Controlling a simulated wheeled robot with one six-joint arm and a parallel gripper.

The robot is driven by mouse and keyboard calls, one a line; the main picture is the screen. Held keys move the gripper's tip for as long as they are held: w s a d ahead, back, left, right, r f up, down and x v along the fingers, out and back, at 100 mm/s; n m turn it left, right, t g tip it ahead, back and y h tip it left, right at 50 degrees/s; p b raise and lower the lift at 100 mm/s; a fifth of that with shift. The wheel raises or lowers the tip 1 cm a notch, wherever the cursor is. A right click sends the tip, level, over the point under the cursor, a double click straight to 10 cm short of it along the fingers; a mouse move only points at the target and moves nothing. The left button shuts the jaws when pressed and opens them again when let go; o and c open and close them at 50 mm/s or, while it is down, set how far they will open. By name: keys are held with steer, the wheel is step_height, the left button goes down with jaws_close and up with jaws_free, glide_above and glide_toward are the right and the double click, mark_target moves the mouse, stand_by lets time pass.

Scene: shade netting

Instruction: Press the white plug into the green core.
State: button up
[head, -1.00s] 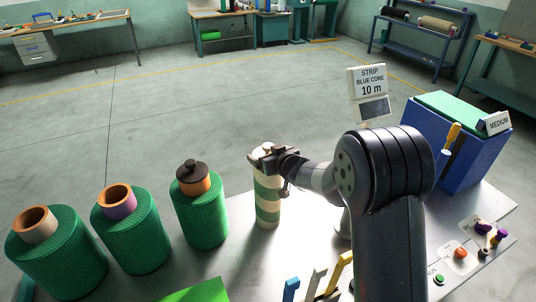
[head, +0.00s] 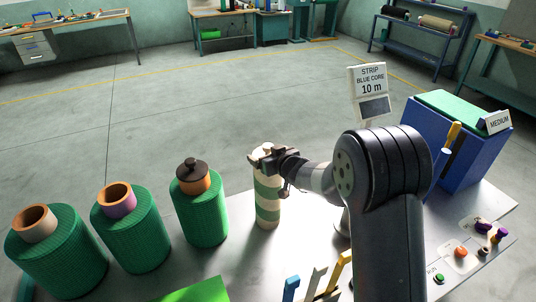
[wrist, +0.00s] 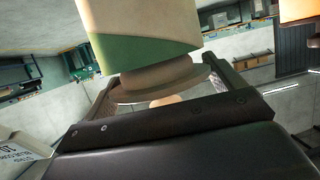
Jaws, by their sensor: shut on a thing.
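A cream-and-green banded upright cylinder (head: 267,205) stands on the bench in the middle of the head view. Its banded end also shows at the top of the wrist view (wrist: 145,40). My gripper (head: 272,156) is at the top of this cylinder, with its fingers around a pale beige plug-like piece (wrist: 158,80) in the wrist view. The piece has a wide rim and a small knob, and lies against the cylinder's end. I cannot tell how deep it sits. No plainly green core shows apart from the cylinder's green bands.
Green netting rolls stand at left with a tan core (head: 36,222), a purple core (head: 118,199) and an orange core under a dark plug (head: 192,170).

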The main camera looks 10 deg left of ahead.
mark_target(268, 145)
steer(key=shift+f+b, duration=0.3)
steer(key=shift+f, duration=0.2)
stand_by(0.6)
stand_by(0.9)
steer(key=o, duration=0.7)
steer(key=shift+r, duration=0.15)
steer(key=shift+r+p, duration=3.45)
steer(key=shift+p, duration=0.05)
steer(key=shift+c, duration=0.5)
